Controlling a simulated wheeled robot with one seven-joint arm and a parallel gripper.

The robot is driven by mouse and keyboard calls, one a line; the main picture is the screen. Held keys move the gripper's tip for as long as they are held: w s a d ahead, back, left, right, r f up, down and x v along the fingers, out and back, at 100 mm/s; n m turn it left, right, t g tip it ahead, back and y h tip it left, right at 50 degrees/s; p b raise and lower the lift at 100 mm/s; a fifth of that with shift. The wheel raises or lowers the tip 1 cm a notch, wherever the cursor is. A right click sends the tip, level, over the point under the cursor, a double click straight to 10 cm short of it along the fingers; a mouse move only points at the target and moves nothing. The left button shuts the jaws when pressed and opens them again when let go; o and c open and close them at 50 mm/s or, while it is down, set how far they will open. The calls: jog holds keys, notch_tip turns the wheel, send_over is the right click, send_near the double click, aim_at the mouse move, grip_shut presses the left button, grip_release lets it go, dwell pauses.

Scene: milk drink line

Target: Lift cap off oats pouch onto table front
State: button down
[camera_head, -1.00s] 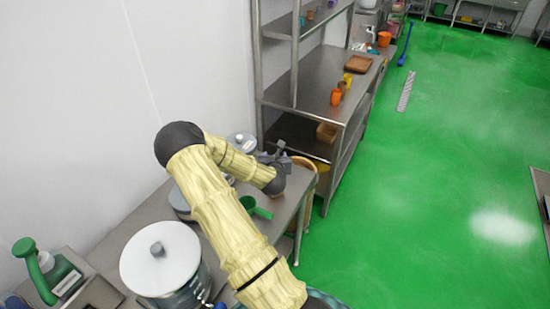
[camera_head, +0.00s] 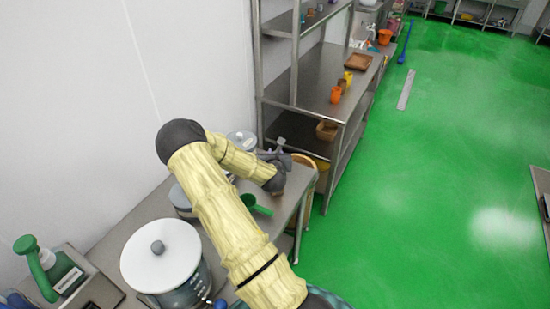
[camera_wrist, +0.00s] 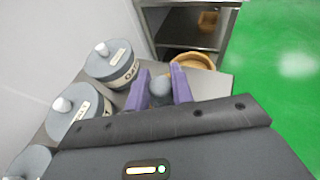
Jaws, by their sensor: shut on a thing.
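My gripper (camera_wrist: 161,76) shows its two purple fingers in the wrist view, closed on either side of a rounded grey knob (camera_wrist: 160,88), which looks like part of a cap. Most of that cap is hidden by my gripper body. In the head view my gripper (camera_head: 277,158) is over the far end of the steel table (camera_head: 284,213). I cannot make out the oats pouch in either view. Whether the held cap touches anything below cannot be told.
Lidded grey canisters with labels (camera_wrist: 110,62) stand left of my gripper. A green scoop (camera_head: 256,206) lies on the table. A large white-lidded container (camera_head: 160,258) stands nearer. A tan round bin (camera_wrist: 193,61) is beyond the table end, beside a steel shelf (camera_head: 320,84).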

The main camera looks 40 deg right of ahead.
jog(key=shift+r, duration=0.15)
notch_tip(320, 180, up, 10)
jog(key=shift+f+b, duration=0.15)
jog(key=shift+b, duration=0.95)
